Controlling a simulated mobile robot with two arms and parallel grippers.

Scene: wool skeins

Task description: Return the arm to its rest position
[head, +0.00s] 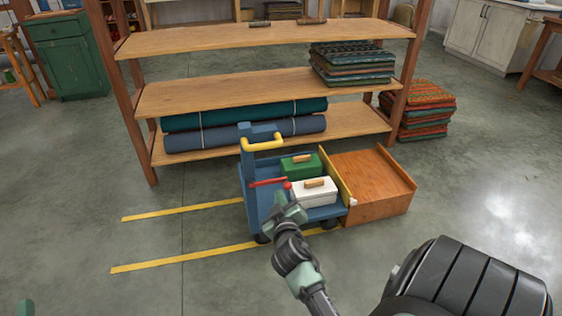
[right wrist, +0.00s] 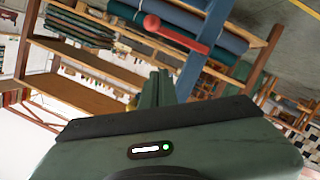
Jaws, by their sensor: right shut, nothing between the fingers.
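My right gripper (head: 287,206) is at the near side of the blue cart, just below the red lever (head: 268,183) in the head view. In the right wrist view its fingers (right wrist: 158,88) are together with nothing between them. The red lever also shows in the right wrist view (right wrist: 178,35), beyond the fingertips with a visible gap. My left gripper is not in view; only a small pale green piece, probably of my left arm, shows at the bottom left corner of the head view.
The blue cart (head: 251,200) carries a green box (head: 297,168) and a white box (head: 311,196). A wooden platform (head: 368,174) adjoins its right side. Behind stands a wooden shelf (head: 220,92) with rolled and folded textiles. Yellow floor lines (head: 180,212) run left; that floor is clear.

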